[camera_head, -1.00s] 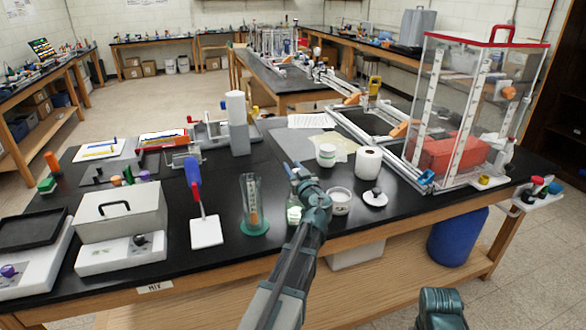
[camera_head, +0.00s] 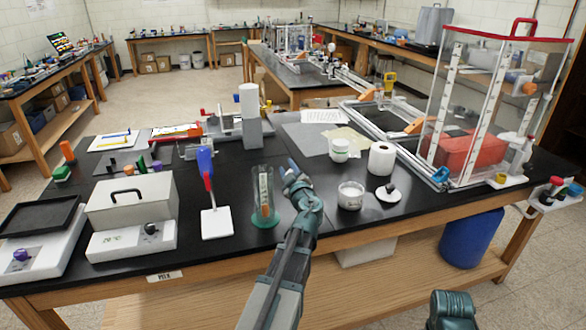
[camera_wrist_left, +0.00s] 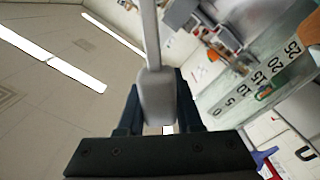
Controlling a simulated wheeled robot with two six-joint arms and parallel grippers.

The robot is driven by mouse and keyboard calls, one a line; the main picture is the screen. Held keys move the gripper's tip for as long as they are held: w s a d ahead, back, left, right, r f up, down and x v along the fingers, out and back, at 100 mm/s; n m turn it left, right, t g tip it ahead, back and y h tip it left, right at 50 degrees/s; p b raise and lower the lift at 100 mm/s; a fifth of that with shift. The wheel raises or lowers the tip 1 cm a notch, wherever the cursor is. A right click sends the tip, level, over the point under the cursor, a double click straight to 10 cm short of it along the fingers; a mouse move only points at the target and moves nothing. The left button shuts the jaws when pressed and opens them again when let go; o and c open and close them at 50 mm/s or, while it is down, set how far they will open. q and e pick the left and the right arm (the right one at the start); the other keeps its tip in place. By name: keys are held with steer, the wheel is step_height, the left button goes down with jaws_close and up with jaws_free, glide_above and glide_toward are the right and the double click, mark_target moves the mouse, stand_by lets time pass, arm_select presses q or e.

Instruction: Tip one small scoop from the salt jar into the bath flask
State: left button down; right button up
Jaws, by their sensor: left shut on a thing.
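My left gripper (camera_head: 291,172) is above the bench, just right of a clear cylinder. In the left wrist view it (camera_wrist_left: 160,112) is shut on a pale grey handle (camera_wrist_left: 157,92) that narrows to a thin rod, apparently the scoop; its far end is out of frame. An open glass jar (camera_head: 351,196) with white contents, apparently the salt jar, stands right of my left arm, with its lid (camera_head: 388,193) beside it. The bath flask cannot be made out; my left arm covers the spot beside the cylinder.
The clear cylinder (camera_head: 264,205) on a green base is close on the left; its scale also shows in the wrist view (camera_wrist_left: 255,85). A white tub (camera_head: 339,150) and paper roll (camera_head: 381,158) stand behind the jar. A white balance (camera_head: 131,238) is at left.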

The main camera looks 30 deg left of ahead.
arm_select(q)
steer(key=shift+s+a+f+n+b, duration=0.4)
steer(key=shift+f+n+b, duration=0.3)
steer(key=shift+n, duration=0.55)
steer(key=shift+s+a+f+n+b, duration=0.3)
steer(key=shift+f+n+b, duration=0.35)
steer(key=shift+n, duration=0.55)
steer(key=shift+s+a+f+n+b, duration=0.4)
steer(key=shift+f+n+b, duration=0.3)
steer(key=shift+n, duration=0.55)
steer(key=shift+d, duration=0.1)
steer(key=shift+s+d, duration=0.1)
